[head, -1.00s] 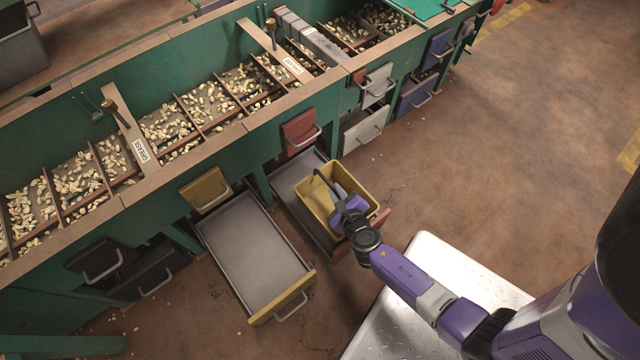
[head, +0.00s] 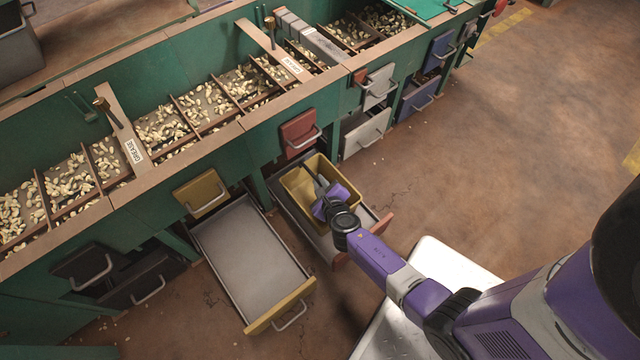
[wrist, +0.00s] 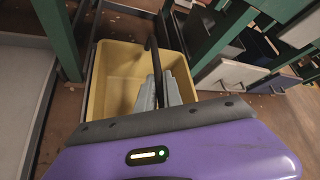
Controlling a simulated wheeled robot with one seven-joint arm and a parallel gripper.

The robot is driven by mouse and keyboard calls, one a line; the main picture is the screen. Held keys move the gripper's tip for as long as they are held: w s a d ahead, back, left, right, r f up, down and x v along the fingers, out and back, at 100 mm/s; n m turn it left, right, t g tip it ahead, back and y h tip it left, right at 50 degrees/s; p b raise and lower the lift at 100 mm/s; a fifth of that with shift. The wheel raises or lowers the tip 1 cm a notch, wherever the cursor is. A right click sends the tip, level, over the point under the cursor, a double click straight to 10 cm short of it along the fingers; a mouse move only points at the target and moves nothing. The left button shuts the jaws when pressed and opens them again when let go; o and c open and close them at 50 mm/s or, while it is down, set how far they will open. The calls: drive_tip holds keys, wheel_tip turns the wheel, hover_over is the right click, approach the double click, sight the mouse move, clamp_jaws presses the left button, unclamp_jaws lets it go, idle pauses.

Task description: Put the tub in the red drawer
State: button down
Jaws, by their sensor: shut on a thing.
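The yellow tub (head: 295,190) with a dark bail handle is over the pulled-out red drawer (head: 386,222), inside its outline as seen from the head. I cannot tell whether its base touches the drawer floor. My gripper (head: 322,188) is shut on the tub's handle. In the wrist view, my gripper (wrist: 160,92) has its grey fingers closed around the dark handle (wrist: 154,55). The empty inside of the tub (wrist: 115,75) shows beyond the fingers. The drawer's dark side walls show on both sides of the tub there.
A pulled-out drawer with a yellow front (head: 262,322) lies to the left, empty. A shut red upper drawer (head: 298,130) is above the open red one. White and blue drawers stand to the right, black ones to the left. Bare floor lies at right.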

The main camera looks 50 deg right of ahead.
drive_tip(key=shift+r, duration=0.1)
drive_tip(key=c, duration=1.5)
unclamp_jaws()
